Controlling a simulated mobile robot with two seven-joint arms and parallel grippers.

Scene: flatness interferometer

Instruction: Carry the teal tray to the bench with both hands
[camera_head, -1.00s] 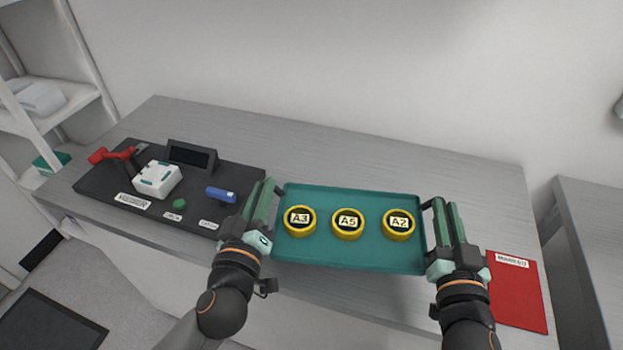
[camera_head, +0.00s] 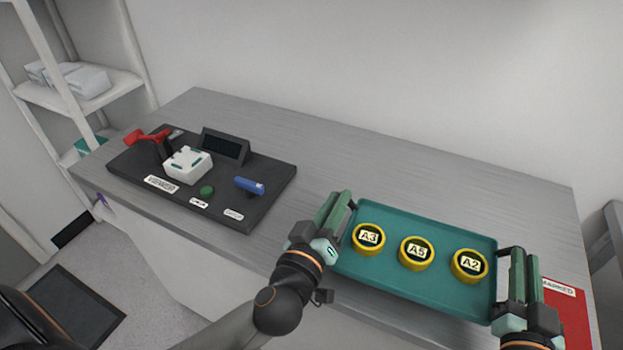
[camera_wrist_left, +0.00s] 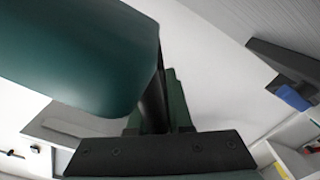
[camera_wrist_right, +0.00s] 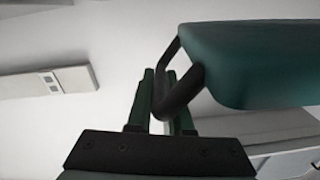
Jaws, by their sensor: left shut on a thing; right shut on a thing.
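The teal tray (camera_head: 385,275) is over the front part of the grey bench in the head view. It carries three yellow-rimmed round pieces: A3 (camera_head: 369,238), A5 (camera_head: 417,252) and A2 (camera_head: 469,265), in a row. My left gripper (camera_head: 338,205) is shut on the tray's left handle. My right gripper (camera_head: 519,262) is shut on its right handle. The left wrist view shows the tray (camera_wrist_left: 80,50) and a dark handle (camera_wrist_left: 155,105) between the fingers. The right wrist view shows the tray (camera_wrist_right: 260,65) and its handle (camera_wrist_right: 180,95) likewise. I cannot tell whether the tray touches the bench.
A black station (camera_head: 250,210) with a white block (camera_head: 188,166), red lever (camera_head: 147,137), green button (camera_head: 207,190) and blue part (camera_head: 250,184) is on the bench's left. A red mat (camera_head: 570,310) is partly hidden at right. The bench (camera_head: 400,160) is clear behind the tray.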

